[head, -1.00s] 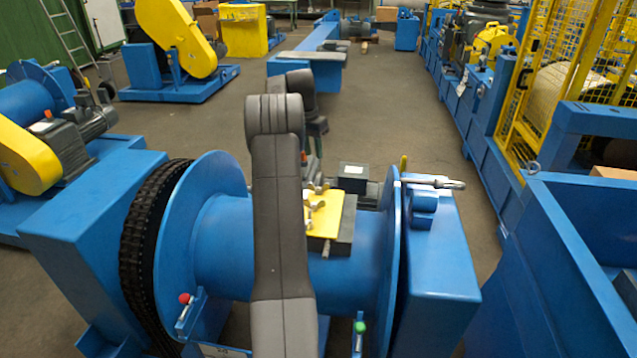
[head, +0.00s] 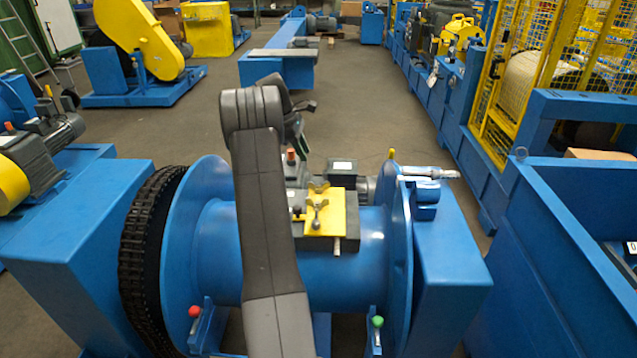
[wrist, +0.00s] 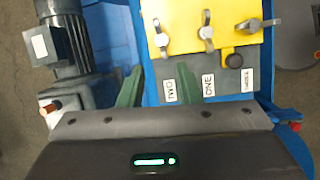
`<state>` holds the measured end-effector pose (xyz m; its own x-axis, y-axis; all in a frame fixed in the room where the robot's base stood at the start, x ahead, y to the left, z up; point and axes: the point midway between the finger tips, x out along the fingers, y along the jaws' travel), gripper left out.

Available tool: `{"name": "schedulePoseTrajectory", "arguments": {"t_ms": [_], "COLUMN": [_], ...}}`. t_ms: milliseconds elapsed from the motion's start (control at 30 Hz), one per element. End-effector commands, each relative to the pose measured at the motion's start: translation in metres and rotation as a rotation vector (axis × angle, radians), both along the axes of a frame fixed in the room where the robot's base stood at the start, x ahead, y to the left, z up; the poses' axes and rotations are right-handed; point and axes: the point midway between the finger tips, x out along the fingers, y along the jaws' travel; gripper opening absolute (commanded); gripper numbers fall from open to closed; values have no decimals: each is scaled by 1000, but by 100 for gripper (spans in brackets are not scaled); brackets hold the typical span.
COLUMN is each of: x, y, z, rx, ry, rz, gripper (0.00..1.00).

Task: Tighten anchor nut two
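A yellow plate (head: 340,213) with wing nuts sits on a dark block on top of the blue drum. In the wrist view three grey wing nuts stand in a row on the yellow plate (wrist: 185,40), above labels on the dark block. Anchor nut two (wrist: 160,38) is the leftmost, above the TWO label (wrist: 171,90); nut one (wrist: 206,32) is in the middle and nut three (wrist: 257,24) at the right. My gripper (wrist: 158,80) has its two green fingers apart, nothing between them, short of nut two.
A black knob (wrist: 233,60) is by the plate's lower edge. A grey motor (wrist: 75,50) stands left of the fingers. Drum flanges, a silver-handled tool (head: 430,173) and red (head: 195,312) and green (head: 377,322) knobs surround the drum. Open floor lies behind it.

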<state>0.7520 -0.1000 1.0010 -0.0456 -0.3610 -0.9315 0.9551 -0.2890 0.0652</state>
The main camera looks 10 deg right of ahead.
Motion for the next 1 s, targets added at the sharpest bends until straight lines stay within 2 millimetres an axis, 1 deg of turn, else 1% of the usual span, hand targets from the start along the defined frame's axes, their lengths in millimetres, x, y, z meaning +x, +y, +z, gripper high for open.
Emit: {"name": "schedulePoseTrajectory", "arguments": {"t_ms": [33, 133, 267, 367, 467, 800, 900, 1000], "x": [0, -1, -1, -2, -3, -6, -7, -7], "y": [1, 2, 2, -1, -7, -35, -41, -46], "z": [0, 0, -2, -10, -24, -90, -105, -117], "rx": [-5, -10, -13, -13, -13, -13, -13, -12], "ry": [20, 52, 71, 74, 75, 74, 74, 72], "rz": [52, 135, 178, 183, 181, 179, 178, 179], "gripper": [31, 31, 31, 31, 31, 31, 31, 31]}}
